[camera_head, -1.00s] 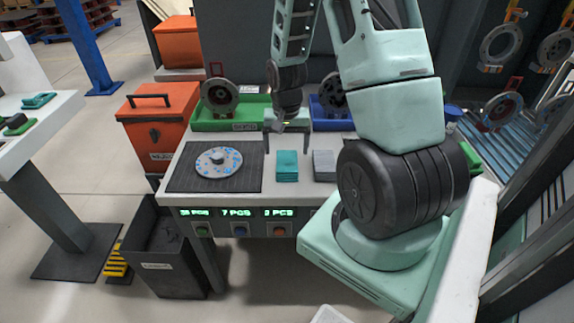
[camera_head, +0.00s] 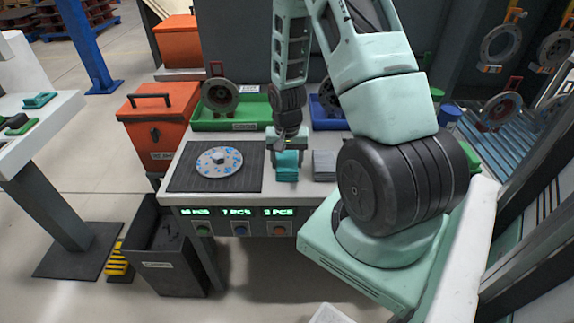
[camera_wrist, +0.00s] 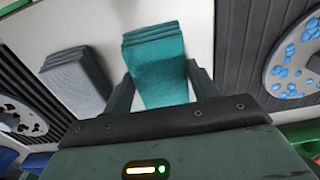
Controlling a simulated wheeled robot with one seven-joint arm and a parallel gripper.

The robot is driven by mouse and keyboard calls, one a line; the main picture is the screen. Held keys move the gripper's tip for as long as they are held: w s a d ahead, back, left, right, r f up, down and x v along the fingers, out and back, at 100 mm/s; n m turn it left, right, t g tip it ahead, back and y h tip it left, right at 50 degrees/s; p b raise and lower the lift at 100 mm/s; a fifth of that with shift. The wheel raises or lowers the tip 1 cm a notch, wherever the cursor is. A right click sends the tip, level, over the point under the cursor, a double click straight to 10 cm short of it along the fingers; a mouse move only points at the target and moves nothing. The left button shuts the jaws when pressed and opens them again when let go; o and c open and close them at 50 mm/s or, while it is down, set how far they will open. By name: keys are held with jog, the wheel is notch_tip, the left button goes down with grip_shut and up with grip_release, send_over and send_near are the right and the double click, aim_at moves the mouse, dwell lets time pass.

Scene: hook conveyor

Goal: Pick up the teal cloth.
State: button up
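The teal cloth (camera_head: 286,172) lies as a folded stack on the white bench, just right of the black mat. In the wrist view the teal cloth (camera_wrist: 157,65) shows between the two dark fingers, one on each side. My gripper (camera_head: 287,152) is right over the cloth and partly hides it in the head view. In the wrist view my gripper (camera_wrist: 162,85) is open, with a small gap visible on the right of the cloth. I cannot tell whether the fingers touch the cloth.
A grey cloth stack (camera_head: 325,165) lies close to the right of the teal one. A blue-spotted disc (camera_head: 218,160) sits on the black mat (camera_head: 185,180) to the left. A green tray (camera_head: 235,124) and a blue tray (camera_head: 325,122) stand behind.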

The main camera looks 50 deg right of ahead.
aim_at(286, 162)
dwell(0.3)
notch_tip(286, 162, up, 10)
dwell(0.6)
jog(key=shift+o, duration=0.3)
